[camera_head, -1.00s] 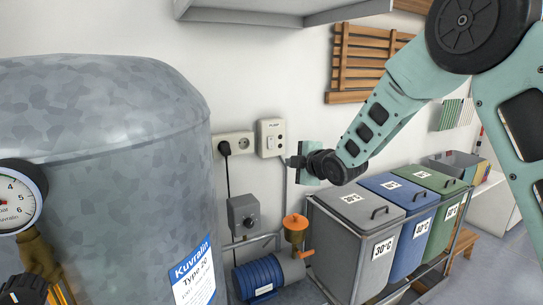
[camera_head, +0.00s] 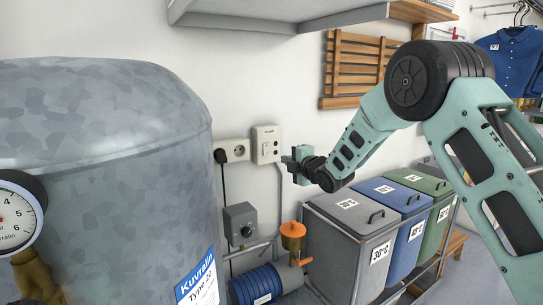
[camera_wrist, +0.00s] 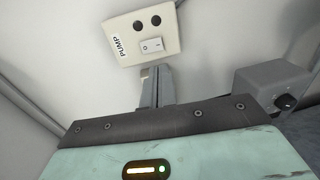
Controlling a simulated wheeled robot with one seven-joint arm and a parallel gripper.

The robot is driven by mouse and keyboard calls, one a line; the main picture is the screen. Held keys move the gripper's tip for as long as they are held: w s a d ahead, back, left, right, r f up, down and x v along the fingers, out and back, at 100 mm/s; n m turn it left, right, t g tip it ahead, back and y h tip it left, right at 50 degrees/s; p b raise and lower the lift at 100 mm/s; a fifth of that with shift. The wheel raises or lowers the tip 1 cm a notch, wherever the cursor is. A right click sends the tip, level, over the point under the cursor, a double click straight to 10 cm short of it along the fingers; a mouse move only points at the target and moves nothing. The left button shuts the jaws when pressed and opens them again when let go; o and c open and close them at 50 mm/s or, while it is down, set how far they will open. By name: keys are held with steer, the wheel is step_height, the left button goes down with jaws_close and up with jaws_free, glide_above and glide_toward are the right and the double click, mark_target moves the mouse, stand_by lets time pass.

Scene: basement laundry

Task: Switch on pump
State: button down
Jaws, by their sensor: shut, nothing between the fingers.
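The cream switch box marked PUMP (camera_head: 266,144) is on the white wall, right of a socket. In the wrist view the box (camera_wrist: 119,40) appears at the top, with a white rocker switch (camera_wrist: 152,45) and two dark round spots. I cannot tell which way the rocker is tipped. My gripper (camera_head: 287,159) is just right of and slightly below the box in the head view. In the wrist view its closed, empty fingers (camera_wrist: 155,74) point at the box just below the rocker; contact cannot be made out. The blue pump (camera_head: 256,284) with an orange funnel stands below.
A large grey tank (camera_head: 110,150) with a gauge (camera_head: 15,215) fills the left. A grey control box with a knob (camera_head: 241,222) is below the socket (camera_head: 235,150). Lidded bins (camera_head: 350,225) stand under my arm. A shelf (camera_head: 280,15) overhangs above.

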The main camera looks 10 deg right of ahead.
mark_target(267, 155)
steer(key=p+x, duration=0.1)
steer(key=x, duration=0.9)
steer(key=shift+f, duration=0.1)
